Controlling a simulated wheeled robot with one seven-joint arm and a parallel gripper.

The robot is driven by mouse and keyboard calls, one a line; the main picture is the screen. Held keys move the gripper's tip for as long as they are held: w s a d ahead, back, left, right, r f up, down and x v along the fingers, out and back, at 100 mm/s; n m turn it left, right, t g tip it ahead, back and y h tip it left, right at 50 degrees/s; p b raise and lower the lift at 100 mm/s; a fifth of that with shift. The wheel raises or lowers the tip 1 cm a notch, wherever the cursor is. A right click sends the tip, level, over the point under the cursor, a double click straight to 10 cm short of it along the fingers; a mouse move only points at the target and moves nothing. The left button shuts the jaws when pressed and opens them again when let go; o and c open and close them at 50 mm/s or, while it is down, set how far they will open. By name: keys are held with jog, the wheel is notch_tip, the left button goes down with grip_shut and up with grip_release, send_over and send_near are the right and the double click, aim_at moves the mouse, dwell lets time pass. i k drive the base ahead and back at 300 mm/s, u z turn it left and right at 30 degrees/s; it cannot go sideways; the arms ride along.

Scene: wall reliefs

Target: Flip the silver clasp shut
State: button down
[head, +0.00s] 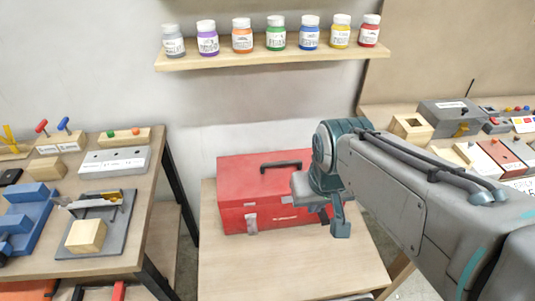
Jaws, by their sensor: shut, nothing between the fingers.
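A red toolbox (237,192) with a dark handle on its lid stands at the back of a low wooden table. Its lid looks closed. A silver clasp (251,223) is on the left of its front face; whether it is flipped up or down is too small to tell. My gripper (341,229) is shut and empty, pointing down in front of the toolbox's right end. It is to the right of the silver clasp and apart from it. My arm and gripper hide the right part of the toolbox, including any second clasp there.
The low table (285,266) is bare in front of the toolbox. A workbench (140,215) with blocks and fixtures stands at left. Another bench with boxes (450,117) is at right, partly behind my arm. A shelf (270,58) of paint jars hangs above.

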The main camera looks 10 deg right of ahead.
aim_at(251, 222)
jog(key=u, duration=0.05)
jog(key=k, duration=0.5)
jog(key=z, duration=0.95)
jog(key=k, duration=0.95)
jog(key=u, duration=0.85)
jog(key=i, duration=0.5)
jog(key=u, duration=0.05)
